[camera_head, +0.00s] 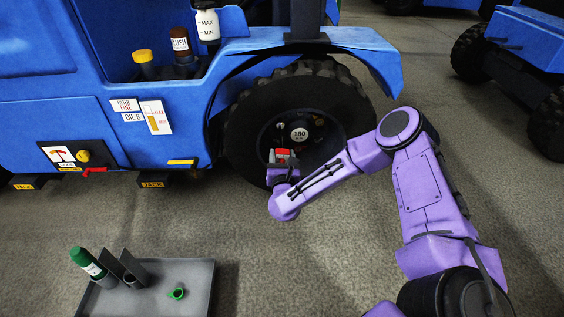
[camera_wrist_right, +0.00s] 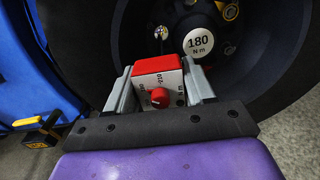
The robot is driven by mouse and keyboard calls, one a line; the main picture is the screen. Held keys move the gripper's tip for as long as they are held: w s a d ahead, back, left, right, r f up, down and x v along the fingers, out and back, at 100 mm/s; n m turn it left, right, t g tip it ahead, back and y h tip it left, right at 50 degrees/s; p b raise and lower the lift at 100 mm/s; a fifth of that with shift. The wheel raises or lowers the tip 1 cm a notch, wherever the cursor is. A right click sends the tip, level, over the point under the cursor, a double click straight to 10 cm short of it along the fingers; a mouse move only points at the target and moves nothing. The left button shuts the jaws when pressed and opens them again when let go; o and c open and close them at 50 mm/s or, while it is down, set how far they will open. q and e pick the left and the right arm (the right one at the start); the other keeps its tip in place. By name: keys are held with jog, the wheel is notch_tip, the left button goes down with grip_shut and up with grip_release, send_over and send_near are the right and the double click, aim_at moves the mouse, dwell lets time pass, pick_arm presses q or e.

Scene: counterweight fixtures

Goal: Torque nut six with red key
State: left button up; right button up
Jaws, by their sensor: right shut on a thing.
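The red key (camera_wrist_right: 158,80), a block with a red top, a white dial face and a red knob, is between the fingers of my right gripper (camera_wrist_right: 158,92), which is shut on it. In the head view the red key (camera_head: 283,155) and my right gripper (camera_head: 283,166) are in front of the lower part of the wheel (camera_head: 300,110). The wheel hub has a white disc marked 180 N·m (camera_wrist_right: 199,42). Several nuts ring the disc; some are hidden by the key and gripper. Whether the key touches a nut cannot be told. My left gripper is not in view.
A grey tray (camera_head: 200,280) with a green bottle (camera_head: 88,262) and a green ring (camera_head: 177,293) is at the lower left. The blue fender (camera_head: 300,45) overhangs the wheel. A yellow-marked jack (camera_head: 153,184) juts out left of the wheel. The floor between is clear.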

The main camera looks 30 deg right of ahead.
aim_at(282, 162)
jog(key=shift+f+m+b, duration=0.2)
jog(key=shift+m+b, duration=0.15)
jog(key=shift+m, duration=0.25)
jog(key=shift+r, duration=0.25)
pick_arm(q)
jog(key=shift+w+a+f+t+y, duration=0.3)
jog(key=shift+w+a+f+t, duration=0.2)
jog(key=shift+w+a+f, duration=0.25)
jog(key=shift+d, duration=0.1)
pick_arm(e)
jog(key=shift+s+a, duration=0.1)
jog(key=shift+p+v, duration=0.4)
jog(key=shift+v, duration=0.6)
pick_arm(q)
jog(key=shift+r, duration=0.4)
pick_arm(e)
jog(key=shift+v, duration=1.15)
pick_arm(q)
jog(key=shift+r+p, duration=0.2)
jog(key=shift+p, duration=0.15)
pick_arm(e)
jog(key=shift+v, duration=1.45)
